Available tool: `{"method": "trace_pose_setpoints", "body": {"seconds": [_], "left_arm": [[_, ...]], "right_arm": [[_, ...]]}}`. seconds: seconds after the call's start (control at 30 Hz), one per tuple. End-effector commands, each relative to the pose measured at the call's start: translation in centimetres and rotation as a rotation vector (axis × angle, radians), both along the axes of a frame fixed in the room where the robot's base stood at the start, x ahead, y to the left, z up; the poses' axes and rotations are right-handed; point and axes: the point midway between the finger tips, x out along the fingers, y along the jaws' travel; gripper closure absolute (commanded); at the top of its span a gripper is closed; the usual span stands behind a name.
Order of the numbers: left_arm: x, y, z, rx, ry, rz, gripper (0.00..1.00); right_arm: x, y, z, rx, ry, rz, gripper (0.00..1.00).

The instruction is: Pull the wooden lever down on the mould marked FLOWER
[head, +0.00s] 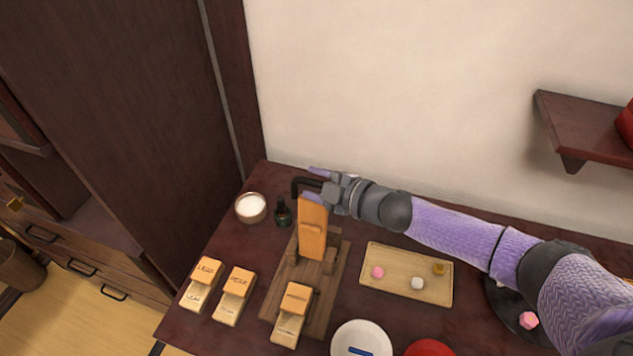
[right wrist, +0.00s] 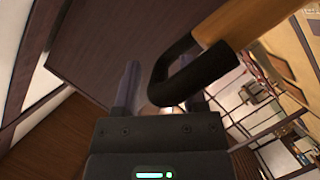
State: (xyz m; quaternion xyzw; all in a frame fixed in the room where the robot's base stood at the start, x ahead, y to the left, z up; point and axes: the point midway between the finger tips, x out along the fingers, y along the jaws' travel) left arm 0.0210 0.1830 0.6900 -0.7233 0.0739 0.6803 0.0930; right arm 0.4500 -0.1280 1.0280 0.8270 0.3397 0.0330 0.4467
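The wooden lever (head: 313,232) stands upright on a wooden base board (head: 283,285), with a black loop handle (head: 298,183) at its top. The handle also shows close up in the right wrist view (right wrist: 198,80). My right gripper (head: 317,183) is at the handle, fingers apart, with part of the black loop between them; I cannot tell if they touch it. A two-tone wooden mould (head: 295,300) lies at the board's near end. Two similar moulds, a left one (head: 202,283) and a middle one (head: 235,292), lie to its left. Their markings are too small to read. My left gripper is out of view.
A bowl of white powder (head: 251,208) and a dark bottle (head: 282,213) stand left of the lever. A wooden tray (head: 405,290) with small sweets lies to the right, under my right arm. A white plate (head: 361,335) is at the front. A wall rises behind.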

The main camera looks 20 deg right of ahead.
Motion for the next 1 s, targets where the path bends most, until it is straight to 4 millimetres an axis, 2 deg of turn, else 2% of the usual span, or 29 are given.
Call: {"method": "trace_pose_setpoints", "body": {"seconds": [0.03,0.23,0.57,1.0], "left_arm": [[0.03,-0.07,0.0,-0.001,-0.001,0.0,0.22],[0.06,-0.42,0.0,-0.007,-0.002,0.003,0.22],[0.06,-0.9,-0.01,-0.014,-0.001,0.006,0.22],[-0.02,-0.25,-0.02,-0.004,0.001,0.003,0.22]], "right_arm": [[-0.01,-0.01,0.0,0.0,0.0,0.0,0.59],[-0.02,-0.01,0.0,0.0,0.0,0.0,1.0],[-0.02,-0.02,0.02,0.0,0.0,0.0,1.0],[-0.01,-0.03,0.02,-0.001,-0.001,0.0,1.0]]}}
